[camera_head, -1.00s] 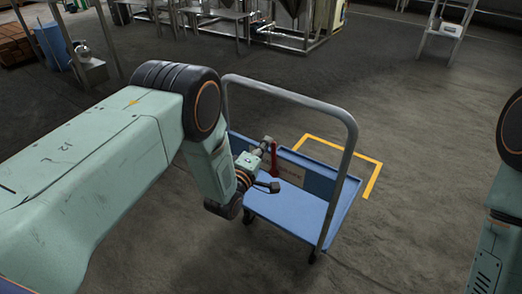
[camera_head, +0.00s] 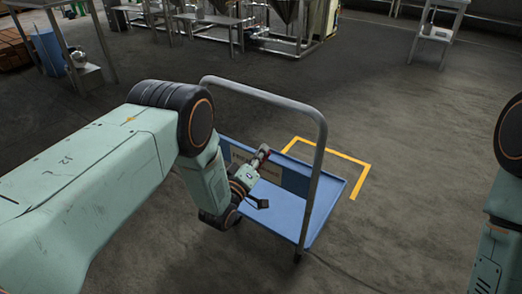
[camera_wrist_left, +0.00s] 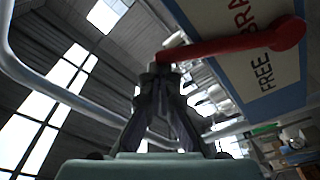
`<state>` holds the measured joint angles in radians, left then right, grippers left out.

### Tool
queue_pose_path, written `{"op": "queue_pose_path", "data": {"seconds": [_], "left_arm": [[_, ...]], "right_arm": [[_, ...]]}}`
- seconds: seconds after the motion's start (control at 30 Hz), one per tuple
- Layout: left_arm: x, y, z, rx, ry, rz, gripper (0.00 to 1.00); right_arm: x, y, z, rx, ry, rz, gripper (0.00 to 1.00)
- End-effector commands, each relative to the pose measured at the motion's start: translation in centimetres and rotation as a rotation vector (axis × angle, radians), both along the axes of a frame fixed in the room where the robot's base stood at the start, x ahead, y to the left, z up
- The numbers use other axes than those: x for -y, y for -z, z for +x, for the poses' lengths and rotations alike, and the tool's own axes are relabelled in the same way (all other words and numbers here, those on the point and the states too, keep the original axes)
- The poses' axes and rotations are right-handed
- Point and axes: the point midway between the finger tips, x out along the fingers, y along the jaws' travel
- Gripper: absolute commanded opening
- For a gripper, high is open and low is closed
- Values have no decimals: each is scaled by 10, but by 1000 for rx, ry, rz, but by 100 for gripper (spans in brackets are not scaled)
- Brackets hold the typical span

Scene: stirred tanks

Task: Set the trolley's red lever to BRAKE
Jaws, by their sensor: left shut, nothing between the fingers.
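The blue trolley (camera_head: 283,207) with a grey tubular handle (camera_head: 318,150) stands in front of me in the head view. In the left wrist view its red lever (camera_wrist_left: 230,45) runs from a round pivot at the upper right to a free end at the left. The lever crosses a blue-and-white label panel (camera_wrist_left: 262,75) reading FREE and, partly covered, BRA. My left gripper (camera_wrist_left: 160,72) is shut and empty, its tips close to the lever's free end; I cannot tell whether they touch. In the head view the gripper (camera_head: 263,152) hides most of the lever. My right gripper is out of view.
A yellow floor marking (camera_head: 338,154) borders the trolley's far right side. Steel tables and tank frames (camera_head: 285,35) stand far behind, and a steel stand (camera_head: 433,35) at the back right. The floor to the trolley's right is open.

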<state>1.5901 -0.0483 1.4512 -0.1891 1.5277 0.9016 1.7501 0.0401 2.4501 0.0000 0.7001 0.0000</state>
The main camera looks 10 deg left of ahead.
Motion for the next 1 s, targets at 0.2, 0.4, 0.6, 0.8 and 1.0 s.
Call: {"op": "queue_pose_path", "data": {"seconds": [0.2,0.4,0.6,0.8,1.0], "left_arm": [[7,6,-5,13,0,40,0],[12,8,-8,13,0,38,0],[14,10,-9,12,1,39,0],[16,10,-9,11,3,38,0],[18,11,-9,9,4,39,0]], "right_arm": [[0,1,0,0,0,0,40],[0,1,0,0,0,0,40],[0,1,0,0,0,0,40],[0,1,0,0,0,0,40],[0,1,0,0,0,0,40]]}}
